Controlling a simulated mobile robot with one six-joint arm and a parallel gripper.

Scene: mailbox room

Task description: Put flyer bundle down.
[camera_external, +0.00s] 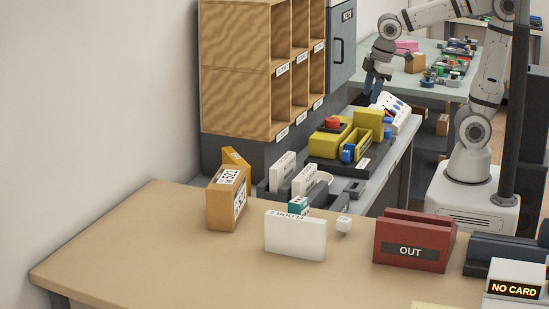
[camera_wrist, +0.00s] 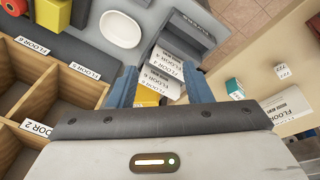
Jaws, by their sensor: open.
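Several white bundles with printed FLOOR labels show. Two stand upright in a grey holder on the counter, one (camera_external: 283,172) beside another (camera_external: 305,180); they also show in the wrist view (camera_wrist: 172,72). Another white FLOOR bundle (camera_external: 295,235) stands upright on the tan table and shows at the right of the wrist view (camera_wrist: 285,106). Which one is the flyer bundle I cannot tell. My gripper (camera_external: 373,86) is above the back of the counter. In the wrist view its blue fingers (camera_wrist: 161,76) are spread, with the holder's bundles seen below between them, and nothing is held.
Wooden pigeonholes (camera_external: 238,67) with floor labels stand at the wall, also left in the wrist view (camera_wrist: 60,87). A red OUT tray (camera_external: 410,251), an orange parcel (camera_external: 223,200), a teal box (camera_external: 298,205) and a white cube (camera_external: 343,224) are on the table. The table's left front is clear.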

